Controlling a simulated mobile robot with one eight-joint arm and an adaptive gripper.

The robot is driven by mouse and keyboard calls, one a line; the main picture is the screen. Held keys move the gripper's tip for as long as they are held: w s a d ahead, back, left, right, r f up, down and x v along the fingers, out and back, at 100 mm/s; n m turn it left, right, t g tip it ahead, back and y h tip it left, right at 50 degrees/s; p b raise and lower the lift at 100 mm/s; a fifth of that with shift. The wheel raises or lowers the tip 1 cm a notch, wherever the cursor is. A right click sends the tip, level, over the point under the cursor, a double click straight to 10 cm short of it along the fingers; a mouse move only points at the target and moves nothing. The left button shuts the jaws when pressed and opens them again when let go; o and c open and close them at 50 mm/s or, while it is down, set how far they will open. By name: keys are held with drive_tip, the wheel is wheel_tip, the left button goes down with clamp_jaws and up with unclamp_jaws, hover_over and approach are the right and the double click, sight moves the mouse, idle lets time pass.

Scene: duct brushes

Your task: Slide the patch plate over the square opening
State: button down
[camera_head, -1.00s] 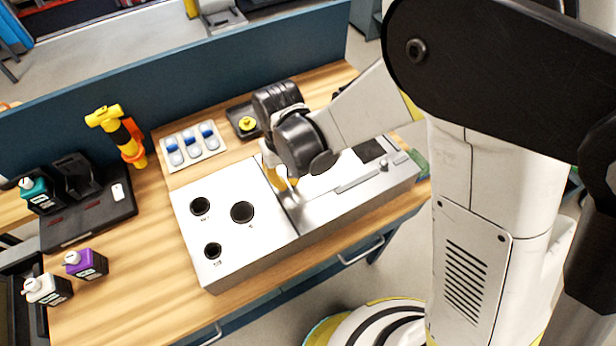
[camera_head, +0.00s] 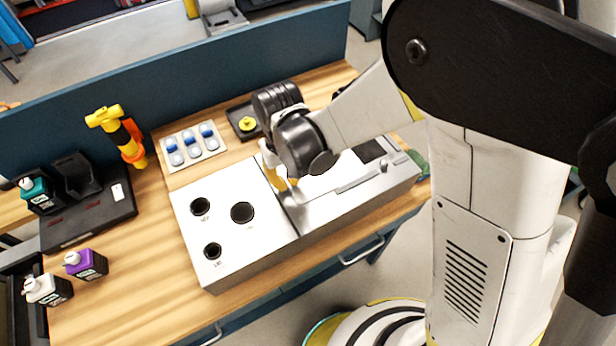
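The metal duct box (camera_head: 270,262) lies on the wooden bench, with several round holes in its left top. A dark square opening (camera_head: 369,151) shows near the right end of its top. A flat grey strip or rail (camera_head: 360,181) runs along the front of the top, left of a small knob (camera_head: 399,158). My gripper (camera_head: 282,183) points down at the middle of the box top, its yellow fingers close to the surface. My wrist covers the area behind it. I cannot make out the patch plate clearly, nor whether the fingers hold anything.
A yellow-black tool (camera_head: 122,135), black dock (camera_head: 90,212), and purple (camera_head: 86,264) and white (camera_head: 47,290) bottles stand left.

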sight(330, 167)
drive_tip(key=shift+w+d, duration=0.1)
idle(0.3)
drive_tip(key=shift+w+d+b, duration=0.2)
drive_tip(key=shift+w+d, duration=0.2)
drive_tip(key=shift+d, duration=0.2)
drive_tip(key=shift+w+d+b, duration=0.15)
drive_tip(key=shift+w+d, duration=0.2)
drive_tip(key=shift+d, duration=0.2)
drive_tip(key=shift+d, duration=0.1)
drive_tip(key=shift+w+d+b, duration=0.15)
drive_tip(key=shift+w+d, duration=0.25)
drive_tip(key=shift+d, duration=0.2)
drive_tip(key=shift+w+d+b, duration=0.15)
drive_tip(key=shift+w+d, duration=0.25)
drive_tip(key=shift+d, duration=0.2)
drive_tip(key=shift+w+d, duration=0.4)
drive_tip(key=shift+d, duration=0.25)
drive_tip(key=shift+w+d, duration=0.35)
drive_tip(key=shift+d, duration=0.25)
drive_tip(key=shift+b, duration=0.3)
drive_tip(key=shift+w+d, duration=0.4)
drive_tip(key=shift+d, duration=0.25)
drive_tip(key=shift+w+d, duration=0.4)
drive_tip(key=shift+d, duration=0.25)
drive_tip(key=shift+w+d, duration=0.1)
drive_tip(key=shift+d, duration=0.05)
